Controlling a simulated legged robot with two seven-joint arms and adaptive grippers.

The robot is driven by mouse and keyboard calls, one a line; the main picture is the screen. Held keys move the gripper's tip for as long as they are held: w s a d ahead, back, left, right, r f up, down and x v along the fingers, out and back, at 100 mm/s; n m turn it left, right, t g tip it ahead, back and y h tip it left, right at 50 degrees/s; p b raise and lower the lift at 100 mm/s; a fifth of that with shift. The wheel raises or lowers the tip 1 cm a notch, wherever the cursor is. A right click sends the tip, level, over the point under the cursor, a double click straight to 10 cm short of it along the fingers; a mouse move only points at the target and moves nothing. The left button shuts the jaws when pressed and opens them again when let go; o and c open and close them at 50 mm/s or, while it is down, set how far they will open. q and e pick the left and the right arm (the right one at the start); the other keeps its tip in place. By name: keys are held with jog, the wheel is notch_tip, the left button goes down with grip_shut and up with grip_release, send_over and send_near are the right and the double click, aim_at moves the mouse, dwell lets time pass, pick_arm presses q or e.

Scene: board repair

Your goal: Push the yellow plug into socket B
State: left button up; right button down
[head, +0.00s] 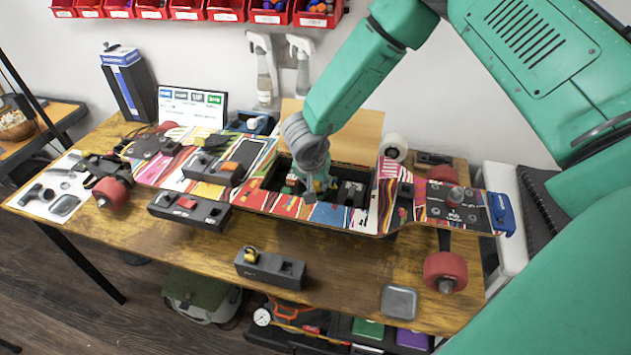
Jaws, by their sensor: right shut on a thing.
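My right gripper (310,188) reaches down from the upper right into the open dark bay in the middle of the patterned longboard (340,215). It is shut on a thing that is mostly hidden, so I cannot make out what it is. Small green and dark parts show beside the fingers in the bay. A small yellow piece (250,254) sits at the left end of a dark grey block (270,268) on the table's front part; I cannot tell whether it is the yellow plug. No socket B label is readable. My left gripper is not in view.
Dark blocks with a red piece (187,204) and an orange piece (230,167) sit left of the bay. Red wheels (445,272) stick out from the board. A grey square tin (398,301) lies near the front edge. The wooden table (345,280) is clear between block and tin.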

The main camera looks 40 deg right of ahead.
jog(key=shift+f, duration=0.45)
dwell(0.6)
jog(key=c, duration=1.3)
grip_release()
jog(key=o, duration=0.3)
jog(key=shift+r, duration=0.1)
jog(key=shift+r+p, duration=1.3)
jog(key=shift+p, duration=0.5)
jog(key=shift+r, duration=0.15)
